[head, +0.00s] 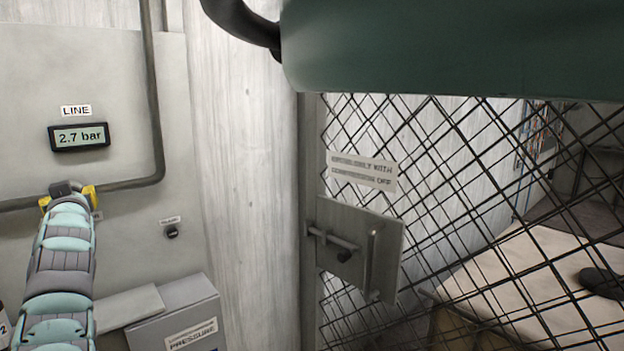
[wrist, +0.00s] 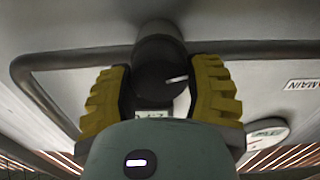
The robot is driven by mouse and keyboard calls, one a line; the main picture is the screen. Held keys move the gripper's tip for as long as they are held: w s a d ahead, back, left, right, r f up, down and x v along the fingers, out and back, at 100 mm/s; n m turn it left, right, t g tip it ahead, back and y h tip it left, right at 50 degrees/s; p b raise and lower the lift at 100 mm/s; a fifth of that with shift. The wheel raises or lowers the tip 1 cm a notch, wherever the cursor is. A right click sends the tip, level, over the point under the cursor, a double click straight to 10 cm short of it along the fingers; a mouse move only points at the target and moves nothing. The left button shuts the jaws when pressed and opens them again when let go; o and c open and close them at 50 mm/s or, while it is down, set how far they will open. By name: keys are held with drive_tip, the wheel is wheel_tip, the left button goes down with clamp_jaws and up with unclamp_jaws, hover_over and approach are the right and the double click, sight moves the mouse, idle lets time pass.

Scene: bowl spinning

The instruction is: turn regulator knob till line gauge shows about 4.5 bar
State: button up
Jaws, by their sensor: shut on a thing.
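The line gauge (head: 80,137) is a black-framed digital display on the grey wall panel at the left of the head view. It reads 2.7 bar, under a LINE label (head: 76,111). My gripper (head: 68,194) is below the gauge, at the wall pipe. In the wrist view, its yellow ribbed fingers (wrist: 160,97) are on both sides of a round black knob (wrist: 157,70) with a white pointer mark, shut on it. In the head view my gripper and arm hide most of the knob.
A grey pipe (head: 156,100) runs along the panel. A small black knob (head: 172,231) sits to the right. Below is a grey box labelled PRESSURE (head: 180,315). A wire-mesh gate (head: 450,200) with a latch plate (head: 355,248) stands to the right.

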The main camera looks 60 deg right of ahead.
drive_tip(key=c, duration=0.4)
drive_tip(key=shift+m, duration=0.3)
drive_tip(key=m+p, duration=0.1)
drive_tip(key=m, duration=0.2)
drive_tip(key=shift+m, duration=0.4)
drive_tip(key=m+p, duration=0.1)
drive_tip(key=m, duration=0.2)
drive_tip(key=shift+r+m, duration=0.15)
drive_tip(key=shift+m, duration=0.15)
drive_tip(key=m+p, duration=0.1)
drive_tip(key=m, duration=0.1)
drive_tip(key=m+p, duration=0.1)
drive_tip(key=m, duration=0.1)
drive_tip(key=m+p, duration=0.1)
drive_tip(key=m, duration=0.1)
drive_tip(key=shift+d+f, duration=0.15)
drive_tip(key=shift+f, duration=0.1)
drive_tip(key=shift+p, duration=0.3)
drive_tip(key=o, duration=1.2)
